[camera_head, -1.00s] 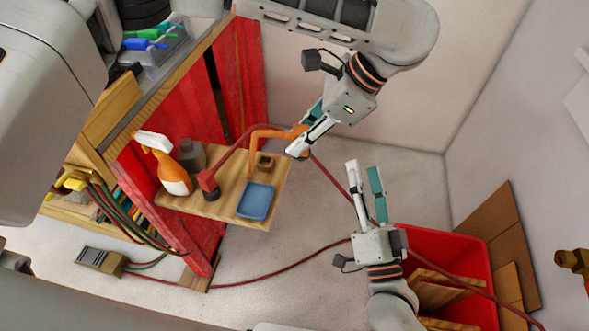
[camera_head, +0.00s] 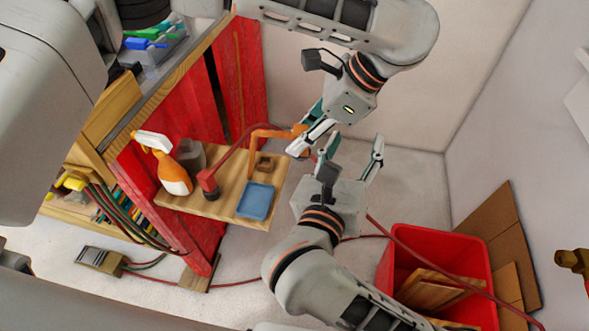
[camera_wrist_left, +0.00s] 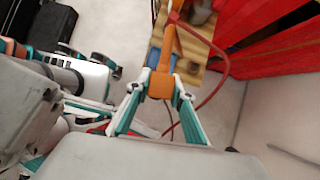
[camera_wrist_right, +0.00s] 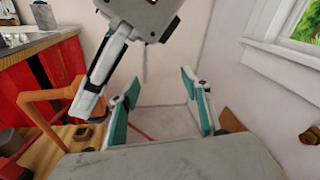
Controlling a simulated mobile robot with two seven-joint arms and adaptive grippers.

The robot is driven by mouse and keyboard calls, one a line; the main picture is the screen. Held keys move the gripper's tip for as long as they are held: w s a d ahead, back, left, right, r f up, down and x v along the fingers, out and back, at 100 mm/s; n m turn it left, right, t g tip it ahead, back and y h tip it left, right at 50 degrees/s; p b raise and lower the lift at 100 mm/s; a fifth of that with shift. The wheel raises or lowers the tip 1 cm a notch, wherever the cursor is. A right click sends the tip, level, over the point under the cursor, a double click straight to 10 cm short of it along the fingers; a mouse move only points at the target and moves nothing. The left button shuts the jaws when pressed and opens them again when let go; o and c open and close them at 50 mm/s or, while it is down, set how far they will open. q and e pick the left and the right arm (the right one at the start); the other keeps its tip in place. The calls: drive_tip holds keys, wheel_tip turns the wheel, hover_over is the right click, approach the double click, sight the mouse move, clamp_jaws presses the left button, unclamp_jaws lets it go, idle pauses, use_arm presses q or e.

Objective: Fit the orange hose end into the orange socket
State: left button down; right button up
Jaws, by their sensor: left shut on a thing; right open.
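An orange bent pipe (camera_head: 251,148) rises from the wooden shelf and reaches right to my left gripper (camera_head: 299,138). In the left wrist view my left gripper (camera_wrist_left: 158,88) is shut on an orange blocky piece (camera_wrist_left: 160,85) in line with that pipe. I cannot tell whether this piece is the hose end or the socket, or whether they are joined. A dark red hose (camera_head: 235,143) runs from a red fitting (camera_head: 208,180) on the shelf towards the left gripper. My right gripper (camera_head: 356,150) is open and empty, just right of and below the left one.
The shelf (camera_head: 225,210) holds a spray bottle (camera_head: 173,175), a blue tray (camera_head: 255,200) and a small brown block (camera_head: 265,163). A red bin (camera_head: 395,265) with wood stands at lower right. Another stretch of hose (camera_head: 450,275) crosses the bin.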

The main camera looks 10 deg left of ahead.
drive_tip(key=s+a+f+g+y, duration=0.25)
drive_tip(key=s+a+y, duration=0.3)
drive_tip(key=a, duration=0.45)
drive_tip(key=d+x, duration=0.1)
drive_tip(key=x, duration=0.9)
drive_tip(key=shift+w+a+f+n+g, duration=0.2)
drive_tip(key=shift+w+a+n+g, duration=0.1)
drive_tip(key=shift+a+g, duration=0.1)
drive_tip(key=shift+a, duration=0.1)
clamp_jaws()
use_arm(q)
drive_tip(key=c, duration=2)
unclamp_jaws()
drive_tip(key=shift+d, duration=0.1)
drive_tip(key=o, duration=0.3)
use_arm(e)
drive_tip(key=shift+r, duration=0.1)
